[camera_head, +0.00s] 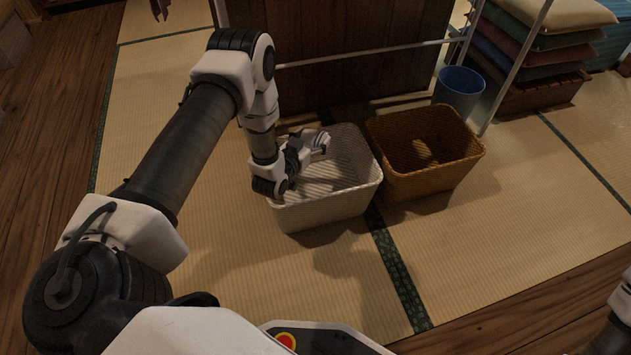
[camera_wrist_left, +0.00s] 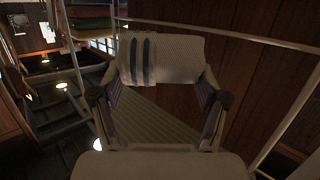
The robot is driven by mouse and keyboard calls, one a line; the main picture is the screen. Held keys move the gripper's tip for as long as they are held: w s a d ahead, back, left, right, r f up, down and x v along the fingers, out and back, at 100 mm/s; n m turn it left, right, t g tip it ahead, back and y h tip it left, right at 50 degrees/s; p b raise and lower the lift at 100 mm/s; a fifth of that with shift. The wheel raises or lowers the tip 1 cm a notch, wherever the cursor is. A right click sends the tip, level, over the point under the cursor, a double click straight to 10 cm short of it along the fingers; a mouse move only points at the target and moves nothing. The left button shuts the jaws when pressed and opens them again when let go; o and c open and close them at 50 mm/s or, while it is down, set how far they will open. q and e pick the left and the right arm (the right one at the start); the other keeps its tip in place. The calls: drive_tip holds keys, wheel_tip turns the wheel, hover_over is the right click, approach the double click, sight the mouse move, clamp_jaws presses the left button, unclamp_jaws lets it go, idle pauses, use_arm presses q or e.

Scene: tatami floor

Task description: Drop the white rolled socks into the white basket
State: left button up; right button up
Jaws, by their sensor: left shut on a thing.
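The white rolled socks (camera_wrist_left: 185,60) show pale with dark stripes between the fingers of my left gripper (camera_wrist_left: 160,85) in the left wrist view. In the head view my left gripper (camera_head: 312,147) is over the white basket (camera_head: 330,208), within its outline, near the back left. It is shut on the socks, which are small and hard to make out there. The exact height of the socks above the basket floor cannot be told. My right gripper is not in view; only part of my right arm shows at the lower right edge.
A brown wicker basket (camera_head: 428,180) stands just right of the white one. A blue bin (camera_head: 459,90) and stacked cushions (camera_head: 545,42) are behind it. A wooden panel (camera_head: 350,60) with a pale rail rises behind the baskets. The tatami (camera_head: 500,220) in front is clear.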

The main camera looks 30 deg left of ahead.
sight(308, 145)
use_arm(q)
drive_tip(key=f, duration=0.1)
drive_tip(key=a+f+b, duration=0.1)
drive_tip(key=f, duration=0.1)
drive_tip(key=shift+s, duration=0.2)
wheel_tip(308, 145, down, 6)
drive_tip(key=b, duration=0.5)
drive_tip(key=shift+r, duration=0.2)
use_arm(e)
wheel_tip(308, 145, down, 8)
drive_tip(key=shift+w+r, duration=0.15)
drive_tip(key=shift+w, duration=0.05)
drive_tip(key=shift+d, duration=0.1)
use_arm(q)
drive_tip(key=o, duration=0.9)
wheel_tip(308, 145, up, 10)
drive_tip(key=shift+r, duration=0.1)
